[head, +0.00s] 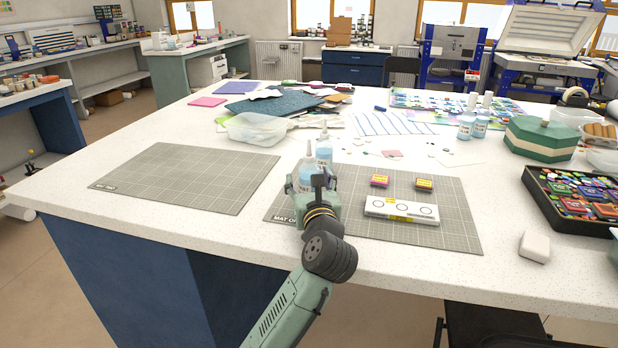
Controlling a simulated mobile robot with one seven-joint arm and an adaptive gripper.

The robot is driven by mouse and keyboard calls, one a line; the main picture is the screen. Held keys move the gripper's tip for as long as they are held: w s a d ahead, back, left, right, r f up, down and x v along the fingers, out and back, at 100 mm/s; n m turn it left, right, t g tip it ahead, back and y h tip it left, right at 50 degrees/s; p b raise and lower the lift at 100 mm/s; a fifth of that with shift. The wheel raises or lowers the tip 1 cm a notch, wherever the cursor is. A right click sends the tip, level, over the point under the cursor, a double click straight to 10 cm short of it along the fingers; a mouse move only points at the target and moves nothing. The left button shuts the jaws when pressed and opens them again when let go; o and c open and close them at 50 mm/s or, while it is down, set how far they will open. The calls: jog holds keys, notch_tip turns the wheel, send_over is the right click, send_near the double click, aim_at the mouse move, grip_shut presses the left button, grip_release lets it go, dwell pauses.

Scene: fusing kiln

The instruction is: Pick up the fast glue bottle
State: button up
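Two clear bottles with pale blue contents and light labels stand close together at the middle of the table. The rear bottle (324,150) shows its white tip and upper body. The nearer bottle (306,176) is partly hidden by my gripper (316,184), which reaches in from the front over the right mat. The labels are too small to read, so I cannot tell which bottle is the fast glue. My wrist blocks the fingers, and whether they touch or hold the nearer bottle cannot be seen.
Two similar bottles (467,122) stand farther back right. On the right mat (455,232) lie two small boxes (379,181) and a white box (402,210). The left mat (180,180) is bare. A clear tub (255,127) sits behind. A black tray (545,205) lies right.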

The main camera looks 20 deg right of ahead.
jog(key=shift+c, duration=0.5)
grip_shut()
dwell(0.3)
